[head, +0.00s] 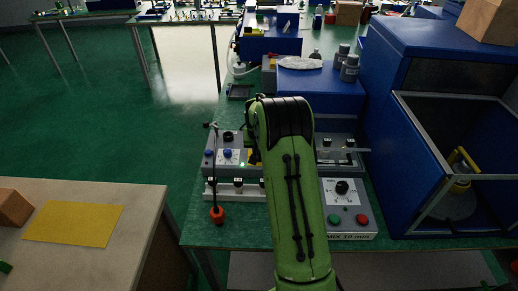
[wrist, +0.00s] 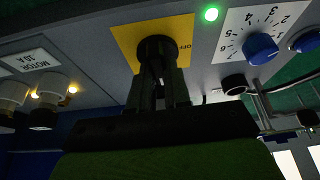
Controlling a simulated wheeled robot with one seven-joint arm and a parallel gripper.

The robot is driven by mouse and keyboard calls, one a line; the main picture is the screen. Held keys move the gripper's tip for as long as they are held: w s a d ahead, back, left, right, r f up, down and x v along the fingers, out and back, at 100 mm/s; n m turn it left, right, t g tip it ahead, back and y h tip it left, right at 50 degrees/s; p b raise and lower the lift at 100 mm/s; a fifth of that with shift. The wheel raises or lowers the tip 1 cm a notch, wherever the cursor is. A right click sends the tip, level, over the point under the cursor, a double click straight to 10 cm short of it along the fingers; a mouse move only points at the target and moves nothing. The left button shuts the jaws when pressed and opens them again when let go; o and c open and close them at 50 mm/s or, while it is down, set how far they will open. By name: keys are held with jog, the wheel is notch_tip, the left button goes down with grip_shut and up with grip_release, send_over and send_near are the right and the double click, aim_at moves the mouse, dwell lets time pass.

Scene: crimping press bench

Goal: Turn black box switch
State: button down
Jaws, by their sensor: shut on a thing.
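The black switch (wrist: 157,46) is a round knob on a yellow plate (wrist: 126,34) marked OFF. It sits on the face of a grey control box (wrist: 205,78). My gripper (wrist: 160,78) is shut on the black switch, with a finger on either side of it. The fingers hide part of the knob, so its exact angle is hard to read. In the head view my green arm covers the gripper and the switch; only a sliver of the yellow plate (head: 253,157) shows beside it.
A lit green lamp (wrist: 211,14) and a blue dial (wrist: 260,48) are right of the switch. Lit sockets (wrist: 53,87) are to the left. In the head view, a thin stand with an orange end (head: 217,214) is left of the arm, and a box with red and green buttons (head: 347,208) is right.

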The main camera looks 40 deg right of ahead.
jog(key=shift+m, duration=0.3)
jog(key=c, duration=1.1)
grip_release()
jog(key=p+v, duration=0.3)
jog(key=v, duration=1.2)
jog(key=shift+a+r, duration=0.2)
jog(key=shift+r, duration=0.15)
